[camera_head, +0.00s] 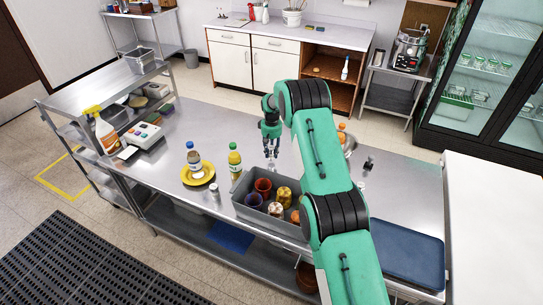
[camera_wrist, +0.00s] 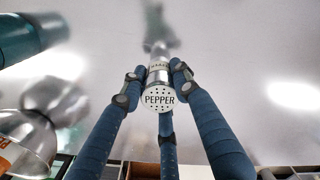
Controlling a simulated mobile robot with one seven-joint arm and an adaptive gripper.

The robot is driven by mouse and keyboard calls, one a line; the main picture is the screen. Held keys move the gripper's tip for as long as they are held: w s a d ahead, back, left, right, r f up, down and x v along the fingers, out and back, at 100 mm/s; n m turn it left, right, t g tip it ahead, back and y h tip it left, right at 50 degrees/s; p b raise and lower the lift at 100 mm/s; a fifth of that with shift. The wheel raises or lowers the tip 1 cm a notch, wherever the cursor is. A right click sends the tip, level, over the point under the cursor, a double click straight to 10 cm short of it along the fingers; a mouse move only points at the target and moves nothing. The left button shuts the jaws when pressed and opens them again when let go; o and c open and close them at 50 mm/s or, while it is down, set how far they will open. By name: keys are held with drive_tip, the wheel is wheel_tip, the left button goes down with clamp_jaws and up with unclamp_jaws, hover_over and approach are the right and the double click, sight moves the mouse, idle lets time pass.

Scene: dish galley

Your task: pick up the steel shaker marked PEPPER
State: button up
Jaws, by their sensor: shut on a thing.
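The steel shaker (camera_wrist: 158,98) shows in the wrist view with its pierced round lid marked PEPPER facing the camera. My gripper (camera_wrist: 157,78) is shut on it, with blue fingers on its left and right sides and a third finger below it in the picture. The shaker's far end is toward the shiny steel surface, where a blurred reflection shows. I cannot tell whether it touches the surface. In the head view my gripper (camera_head: 271,146) points down over the steel counter (camera_head: 215,130), behind the grey bin; the shaker is too small there to make out clearly.
A grey bin (camera_head: 240,190) with several cups and jars stands just in front of my gripper. A green-capped bottle (camera_head: 235,162), a yellow plate (camera_head: 188,180) with a bottle, and a small shaker (camera_head: 214,190) are to the left. A blue tray (camera_head: 408,252) lies right.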

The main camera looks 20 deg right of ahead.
wheel_tip(320, 180, up, 8)
drive_tip(key=shift+f, duration=0.15)
idle(0.3)
